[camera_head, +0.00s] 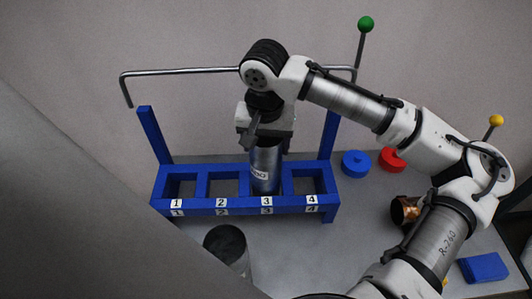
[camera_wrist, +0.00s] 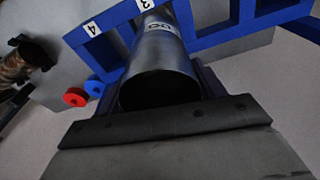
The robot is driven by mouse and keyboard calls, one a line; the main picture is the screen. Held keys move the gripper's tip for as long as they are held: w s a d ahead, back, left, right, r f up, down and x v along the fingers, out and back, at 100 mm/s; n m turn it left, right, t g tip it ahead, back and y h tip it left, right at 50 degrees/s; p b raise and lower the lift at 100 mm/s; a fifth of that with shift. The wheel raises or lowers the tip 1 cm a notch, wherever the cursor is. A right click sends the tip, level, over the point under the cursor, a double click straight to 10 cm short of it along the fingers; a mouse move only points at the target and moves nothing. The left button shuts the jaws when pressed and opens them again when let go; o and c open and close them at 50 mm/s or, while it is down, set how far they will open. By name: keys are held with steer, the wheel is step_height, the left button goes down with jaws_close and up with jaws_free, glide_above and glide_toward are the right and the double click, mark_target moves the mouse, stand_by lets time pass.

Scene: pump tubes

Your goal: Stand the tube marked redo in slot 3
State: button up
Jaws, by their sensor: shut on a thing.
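A grey metal tube (camera_head: 266,168) stands about upright at slot 3 of the blue rack (camera_head: 235,205), its lower end within the slot opening. Its white label is only partly readable. My gripper (camera_head: 264,138) is shut on the upper part of this tube. In the wrist view the tube (camera_wrist: 160,65) runs from between my jaws toward the rack's number 3 label, its open dark mouth facing the camera. Whether its bottom rests on the slot floor is hidden. Slots 1, 2 and 4 look empty.
Another dark, open-topped tube (camera_head: 226,246) stands in front of the rack. A copper-coloured tube (camera_head: 404,209) lies at right. A blue disc (camera_head: 356,163), a red disc (camera_head: 392,158) and a blue block (camera_head: 484,268) are also on the right. A metal bar (camera_head: 190,72) spans above the rack.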

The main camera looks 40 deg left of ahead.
steer(key=shift+f, duration=1.95)
steer(key=shift+f, duration=0.2)
steer(key=o, duration=1.8)
steer(key=r, duration=0.4)
steer(key=s+r, duration=0.1)
steer(key=r, duration=0.7)
steer(key=shift+s+d+r, duration=0.15)
steer(key=shift+d, duration=0.2)
